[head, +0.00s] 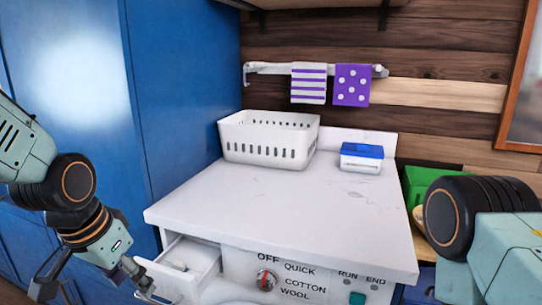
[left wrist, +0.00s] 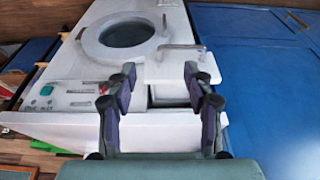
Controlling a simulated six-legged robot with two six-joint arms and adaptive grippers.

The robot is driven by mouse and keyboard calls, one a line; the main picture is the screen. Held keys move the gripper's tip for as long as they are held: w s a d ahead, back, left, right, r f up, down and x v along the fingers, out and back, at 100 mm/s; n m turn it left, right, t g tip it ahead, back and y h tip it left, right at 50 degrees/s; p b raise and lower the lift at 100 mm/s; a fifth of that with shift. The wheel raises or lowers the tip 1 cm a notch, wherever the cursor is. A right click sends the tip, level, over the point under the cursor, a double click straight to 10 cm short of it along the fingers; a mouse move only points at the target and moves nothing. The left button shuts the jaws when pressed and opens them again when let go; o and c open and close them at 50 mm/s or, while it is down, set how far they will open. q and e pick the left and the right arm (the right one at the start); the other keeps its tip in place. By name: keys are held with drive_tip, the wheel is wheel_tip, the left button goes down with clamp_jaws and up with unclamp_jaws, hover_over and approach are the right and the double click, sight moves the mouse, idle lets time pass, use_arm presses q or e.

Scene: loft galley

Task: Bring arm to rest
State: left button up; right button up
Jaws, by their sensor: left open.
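My left gripper (head: 97,284) hangs low at the left of the head view, its fingers spread apart with nothing between them. It is beside the pulled-out drawer (head: 186,264) of the white washing machine (head: 320,262). In the left wrist view my open fingers (left wrist: 159,75) frame the drawer front and its handle (left wrist: 181,48), which lies beyond the fingertips. I cannot tell whether a finger touches the drawer. My right arm (head: 480,235) shows at the right edge of the head view; its gripper is out of view.
A white basket (head: 268,140) and a blue-and-white box (head: 361,158) stand at the back of the white worktop (head: 290,195). Striped (head: 308,83) and dotted (head: 352,85) towels hang on a wall rail. A blue cabinet (head: 185,100) stands at the left. The worktop's front is clear.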

use_arm(q)
drive_tip(key=w+n+t, duration=0.1)
drive_tip(key=w+t, duration=0.2)
drive_tip(key=w, duration=0.2)
drive_tip(key=s+f+n, duration=0.1)
drive_tip(key=s+f, duration=0.2)
drive_tip(key=f, duration=0.4)
drive_tip(key=s+f+n, duration=0.2)
drive_tip(key=s+f, duration=0.1)
drive_tip(key=f, duration=0.5)
drive_tip(key=s+f+g, duration=0.2)
drive_tip(key=s+f, duration=0.3)
drive_tip(key=s, duration=0.3)
drive_tip(key=s+f+g, duration=0.2)
drive_tip(key=s+f, duration=0.3)
drive_tip(key=s, duration=0.3)
drive_tip(key=s+f+g+y, duration=0.1)
drive_tip(key=s+f+g, duration=0.1)
drive_tip(key=s+f, duration=0.3)
drive_tip(key=s+d, duration=0.1)
drive_tip(key=s, duration=0.2)
drive_tip(key=shift+s+f, duration=0.25)
